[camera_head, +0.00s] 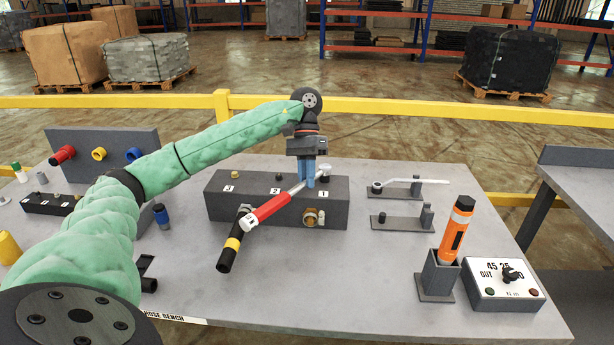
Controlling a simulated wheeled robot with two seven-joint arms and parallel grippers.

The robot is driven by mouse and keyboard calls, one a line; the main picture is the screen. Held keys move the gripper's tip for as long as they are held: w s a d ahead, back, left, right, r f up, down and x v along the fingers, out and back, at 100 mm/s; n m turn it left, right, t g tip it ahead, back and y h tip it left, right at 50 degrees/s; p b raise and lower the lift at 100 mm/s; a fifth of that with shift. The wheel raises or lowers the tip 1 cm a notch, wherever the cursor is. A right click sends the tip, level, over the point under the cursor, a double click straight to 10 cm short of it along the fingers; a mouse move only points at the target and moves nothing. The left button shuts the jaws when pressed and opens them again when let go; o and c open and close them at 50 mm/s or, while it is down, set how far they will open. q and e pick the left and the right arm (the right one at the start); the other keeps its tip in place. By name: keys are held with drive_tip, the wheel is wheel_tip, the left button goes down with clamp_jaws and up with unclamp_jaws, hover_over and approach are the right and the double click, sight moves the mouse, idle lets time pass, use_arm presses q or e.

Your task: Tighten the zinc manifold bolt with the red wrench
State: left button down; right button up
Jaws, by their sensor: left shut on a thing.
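The red wrench (268,208) has a red handle with a white tag and a silver shaft. My left gripper (308,184) is shut on its shaft, above the right part of the dark manifold block (250,205). The wrench slants up to the right. Its silver head (323,171) is over the block's top near the number 1, and I cannot tell whether it is seated on a bolt. Any bolt at 1 is hidden by the head. My right gripper is not in view.
A black-and-yellow hose (232,243) and a brass fitting (312,217) are on the block's front. To the right are a stand with a silver wrench (415,183), an empty stand (402,222), an orange tool (456,230) in a holder and a dial box (505,287).

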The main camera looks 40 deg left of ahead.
use_arm(q)
drive_tip(key=shift+a+m+p, duration=0.3)
drive_tip(key=shift+m+p, duration=0.1)
drive_tip(key=shift+p, duration=0.2)
drive_tip(key=shift+f+y, duration=0.1)
drive_tip(key=shift+y, duration=0.2)
drive_tip(key=shift+g, duration=0.3)
drive_tip(key=shift+f, duration=0.1)
drive_tip(key=shift+d+b, duration=0.1)
drive_tip(key=shift+b, duration=0.45)
drive_tip(key=shift+r, duration=0.2)
